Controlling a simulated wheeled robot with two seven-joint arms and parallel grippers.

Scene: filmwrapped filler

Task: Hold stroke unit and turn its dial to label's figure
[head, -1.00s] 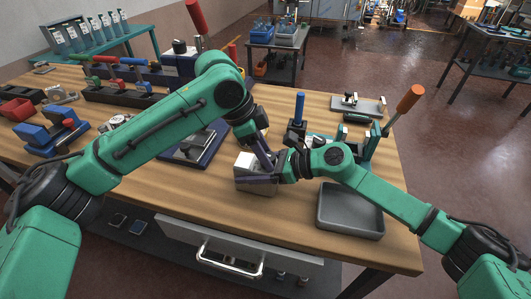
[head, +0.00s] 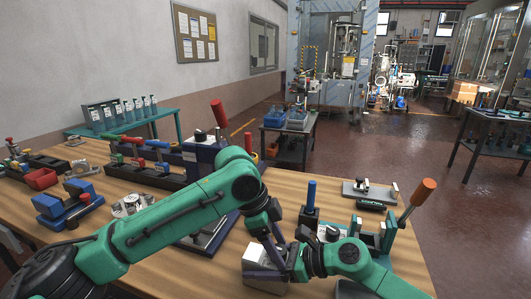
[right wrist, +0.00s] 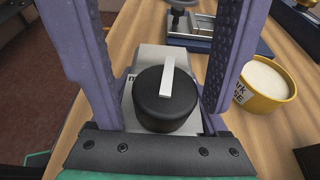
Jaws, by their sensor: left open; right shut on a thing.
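The stroke unit (head: 256,256) is a pale grey block on the wooden bench (head: 262,192), low in the head view, partly covered by my arms. In the right wrist view its round black dial (right wrist: 165,100) carries a white pointer bar. Part of a dark marking shows beside the dial, but no figure is readable. My right gripper (head: 265,275) is shut on the unit, its purple fingers on either side of the body. My left gripper (head: 270,245) is open, close above the unit; its fingertips are partly hidden, and I cannot tell whether they touch the dial.
A yellow tub (right wrist: 268,82) with pale contents stands near the unit. Toggle clamps with an orange handle (head: 424,186) and a blue handle (head: 312,190) stand to the right. A grey tray (head: 352,290) is at the front.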

